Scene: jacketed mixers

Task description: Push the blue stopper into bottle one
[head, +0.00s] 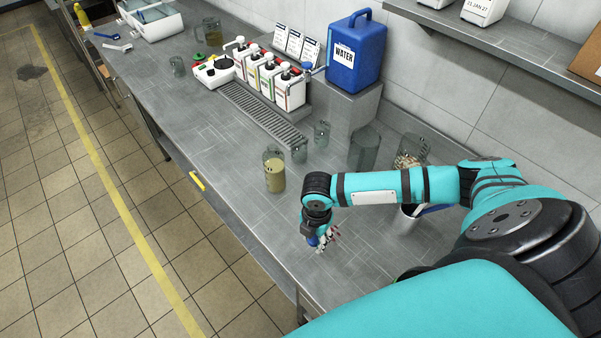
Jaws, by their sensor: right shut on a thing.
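My right gripper (322,242) reaches down low over the front part of the steel bench. It is shut on a small blue thing (313,241), which looks like the blue stopper; the fingers hide much of it. I cannot tell which is bottle one. My left gripper is not in view.
A beaker of yellowish liquid (275,175) stands left of my right gripper, with empty glass beakers (321,134) behind it. A blue water container (356,50) stands on a raised block. A drain grate (262,115) lies before the bottles. The bench's left middle is clear.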

